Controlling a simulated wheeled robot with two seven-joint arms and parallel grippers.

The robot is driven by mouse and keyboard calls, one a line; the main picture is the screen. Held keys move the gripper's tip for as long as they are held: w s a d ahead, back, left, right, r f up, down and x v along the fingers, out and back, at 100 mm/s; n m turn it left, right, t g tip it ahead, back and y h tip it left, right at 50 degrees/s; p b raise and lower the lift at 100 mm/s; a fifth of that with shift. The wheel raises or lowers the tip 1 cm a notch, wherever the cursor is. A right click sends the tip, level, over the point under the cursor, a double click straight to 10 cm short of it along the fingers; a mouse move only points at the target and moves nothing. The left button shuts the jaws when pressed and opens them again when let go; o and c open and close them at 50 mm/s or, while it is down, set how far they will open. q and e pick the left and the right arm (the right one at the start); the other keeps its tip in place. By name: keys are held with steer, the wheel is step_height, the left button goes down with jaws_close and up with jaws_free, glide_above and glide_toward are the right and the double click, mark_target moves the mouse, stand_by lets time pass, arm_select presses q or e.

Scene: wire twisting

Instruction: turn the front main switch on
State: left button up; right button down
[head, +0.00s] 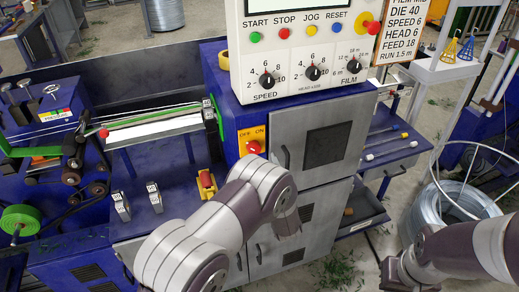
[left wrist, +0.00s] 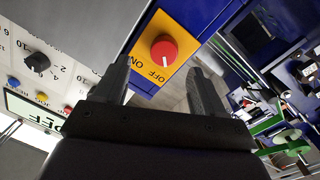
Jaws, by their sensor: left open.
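The front main switch is a round red knob (head: 254,147) on a yellow-orange plate marked OFF and ON, on the blue front of the machine. In the left wrist view the knob (left wrist: 163,46) sits just beyond my left gripper (left wrist: 160,68). The gripper is open, with one dark finger on each side of the knob's line, and holds nothing. A small white mark shows on the knob's OFF side. I cannot tell whether the fingers touch the plate. In the head view my left gripper is hidden. My right arm enters at the lower right, with its gripper out of view.
The control panel (head: 307,60) with buttons and dials overhangs above the switch. A grey cabinet door (head: 330,146) with a handle is to its right. A yellow block with a red top (head: 206,182) and two small clamps stand on the bench at left. A wire coil (head: 452,212) lies at right.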

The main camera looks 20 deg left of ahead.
mark_target(255, 151)
arm_select(q)
steer(key=x, duration=0.2)
steer(key=a+x, duration=0.1)
steer(key=x, duration=0.1)
steer(key=p+x, duration=0.1)
steer(key=x, duration=0.1)
steer(key=shift+s+a+r, duration=0.1)
steer(key=shift+s+a, duration=0.05)
steer(key=shift+s, duration=0.2)
steer(key=shift+w+d, duration=0.3)
steer(key=shift+d, duration=0.1)
steer(key=shift+s+a, duration=0.1)
steer(key=shift+a, duration=0.15)
steer(key=c, duration=1.1)
steer(key=shift+o, duration=0.2)
steer(key=shift+d, duration=0.1)
arm_select(e)
steer(key=shift+s+a+r, duration=0.1)
steer(key=shift+a+r, duration=0.1)
steer(key=shift+r, duration=0.25)
steer(key=shift+s+a+r, duration=0.1)
steer(key=shift+a+r, duration=0.1)
steer(key=shift+r, duration=0.25)
